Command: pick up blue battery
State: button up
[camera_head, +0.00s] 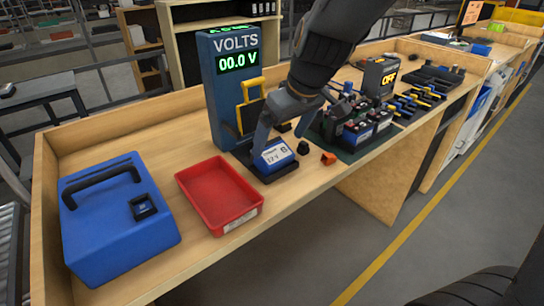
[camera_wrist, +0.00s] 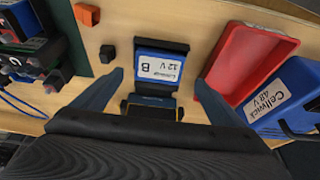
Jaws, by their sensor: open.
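A small blue battery (camera_head: 274,157) with a white label sits on the black base of the voltage tester. In the wrist view this blue battery (camera_wrist: 162,67) lies between the fingertips, its label reading 12 V and B. My gripper (camera_wrist: 160,80) is open, with one finger to each side of the battery and a gap showing at both. In the head view my gripper (camera_head: 266,132) reaches down over the battery and partly hides it. A large blue case (camera_head: 115,225) with a black handle stands at the left; the wrist view shows it as a Cellwick 48 V unit (camera_wrist: 290,95).
A red tray (camera_head: 218,192) lies empty between the case and the tester. The tall blue tester (camera_head: 233,80) reads 00.0 V. More batteries (camera_head: 365,130) stand on a green mat at the right. A small orange piece (camera_head: 328,158) lies near the front edge.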

aim_at(274, 150)
jog(key=shift+w+p+x, duration=0.15)
jog(key=shift+p+x, duration=0.15)
jog(key=shift+x, duration=1.25)
jog(key=shift+w+p+x, duration=0.15)
jog(key=shift+p+x, duration=0.15)
jog(key=shift+x, duration=1.25)
jog(key=shift+r, duration=0.1)
jog(key=c, duration=1.4)
jog(key=shift+r, duration=0.15)
